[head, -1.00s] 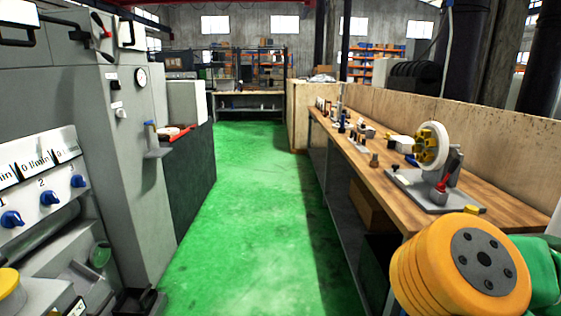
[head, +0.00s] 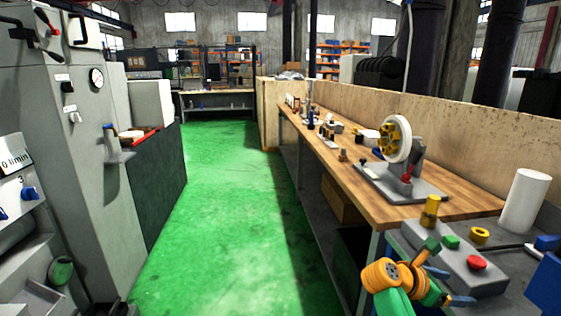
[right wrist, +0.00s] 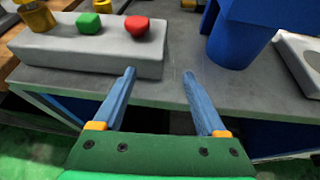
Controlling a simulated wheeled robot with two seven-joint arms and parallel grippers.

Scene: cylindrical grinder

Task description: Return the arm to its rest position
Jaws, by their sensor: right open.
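My right gripper (head: 450,286) is at the lower right of the head view, at the end of my green and orange arm. Its two blue fingers are spread apart with nothing between them. In the right wrist view the open gripper (right wrist: 158,75) points at a grey bench top (right wrist: 215,98), in front of a grey block (right wrist: 95,52) with green and red pieces on it. The fingers look apart from the block. My left gripper does not show.
The grey block also shows in the head view (head: 440,262), beside a white cylinder (head: 524,200). A wooden bench (head: 375,205) carries a wheel on a stand (head: 397,140) and small parts. A grey machine (head: 60,120) stands left. The green floor (head: 215,200) between is clear.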

